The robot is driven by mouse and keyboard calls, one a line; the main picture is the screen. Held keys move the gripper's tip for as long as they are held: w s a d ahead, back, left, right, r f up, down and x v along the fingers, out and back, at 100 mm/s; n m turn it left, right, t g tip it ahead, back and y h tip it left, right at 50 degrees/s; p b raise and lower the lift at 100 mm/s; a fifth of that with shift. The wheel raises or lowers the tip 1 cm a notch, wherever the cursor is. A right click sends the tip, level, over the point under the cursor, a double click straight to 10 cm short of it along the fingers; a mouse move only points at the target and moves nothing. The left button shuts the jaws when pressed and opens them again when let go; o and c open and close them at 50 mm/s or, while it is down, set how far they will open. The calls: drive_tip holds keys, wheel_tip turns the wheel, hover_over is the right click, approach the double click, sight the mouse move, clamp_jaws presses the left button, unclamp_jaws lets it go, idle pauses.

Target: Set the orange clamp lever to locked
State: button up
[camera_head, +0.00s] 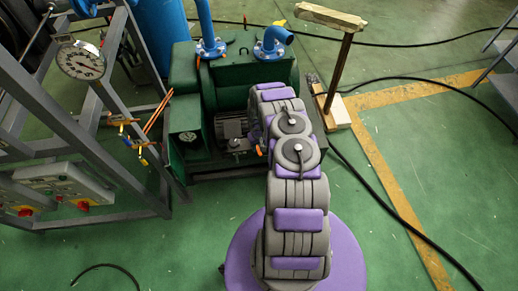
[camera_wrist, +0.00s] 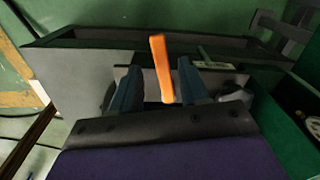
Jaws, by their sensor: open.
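The orange clamp lever (camera_wrist: 161,68) stands nearly upright in the middle of the wrist view, leaning slightly left at its top. My gripper (camera_wrist: 159,66) is open, with one dark finger on each side of the lever. A gap shows between the lever and the left finger; the right finger is closer, and I cannot tell whether it touches. In the head view my arm reaches forward to the green pump unit (camera_head: 185,75), and my gripper is hidden there.
A grey metal frame with a round gauge (camera_head: 81,60) and a control box (camera_head: 60,185) stands at left. A wooden-topped post (camera_head: 340,60) rises right of the pump. Black cables cross the green floor at right. A grey trough-like base (camera_wrist: 80,62) surrounds the lever.

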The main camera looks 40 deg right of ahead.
drive_tip(key=shift+a+f, duration=0.35)
drive_tip(key=shift+f, duration=0.45)
drive_tip(key=shift+d+f, duration=0.1)
drive_tip(key=shift+d, duration=0.2)
drive_tip(key=shift+c, duration=0.3)
drive_tip(key=shift+a, duration=0.1)
clamp_jaws()
